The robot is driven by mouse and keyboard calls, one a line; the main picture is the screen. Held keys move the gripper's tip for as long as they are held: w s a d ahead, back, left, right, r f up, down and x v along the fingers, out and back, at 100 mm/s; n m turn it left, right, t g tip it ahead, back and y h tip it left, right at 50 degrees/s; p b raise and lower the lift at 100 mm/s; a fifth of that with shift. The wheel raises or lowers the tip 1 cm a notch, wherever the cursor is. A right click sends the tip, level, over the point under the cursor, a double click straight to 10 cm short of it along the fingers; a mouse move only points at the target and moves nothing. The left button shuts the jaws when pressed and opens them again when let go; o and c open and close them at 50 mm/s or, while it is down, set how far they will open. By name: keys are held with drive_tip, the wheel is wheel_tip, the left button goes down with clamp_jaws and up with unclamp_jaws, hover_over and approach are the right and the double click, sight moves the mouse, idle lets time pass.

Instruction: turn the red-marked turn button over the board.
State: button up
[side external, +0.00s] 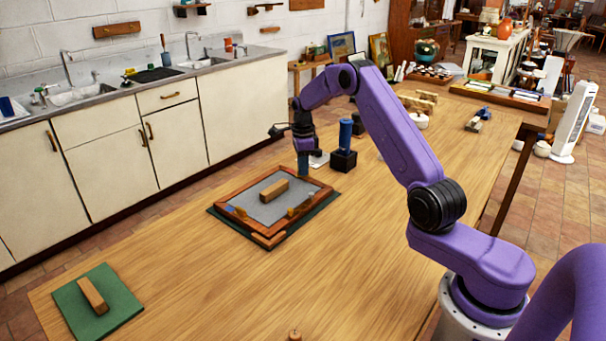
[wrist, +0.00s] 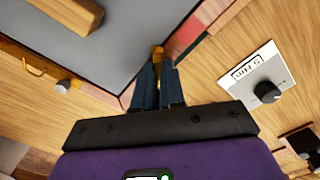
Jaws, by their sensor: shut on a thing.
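A wooden frame (side external: 233,198) lies on a dark green mat, with a grey board (side external: 262,211) inside it. In the wrist view the board (wrist: 75,50) fills the upper left. My gripper (side external: 303,176) points down at the far right corner of the frame. In the wrist view its fingertips (wrist: 157,82) are shut on a small brass turn button (wrist: 157,52) at the frame's edge. A red mark (wrist: 188,36) lies on the frame right beside it. The fingers hide part of the button, so its exact angle over the board is unclear.
A wooden block (side external: 274,190) sits on the board. Another brass turn button (wrist: 28,70) shows at the left in the wrist view. A white card with a black dial (wrist: 268,92) and a blue-handled tool in a black stand (side external: 344,159) are close by. The front table is mostly clear.

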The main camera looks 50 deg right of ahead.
drive_tip(key=n, duration=0.4)
drive_tip(key=shift+n, duration=0.5)
drive_tip(key=shift+n, duration=1.5)
drive_tip(key=o, duration=0.9)
drive_tip(key=shift+o, duration=0.2)
drive_tip(key=shift+r, duration=0.1)
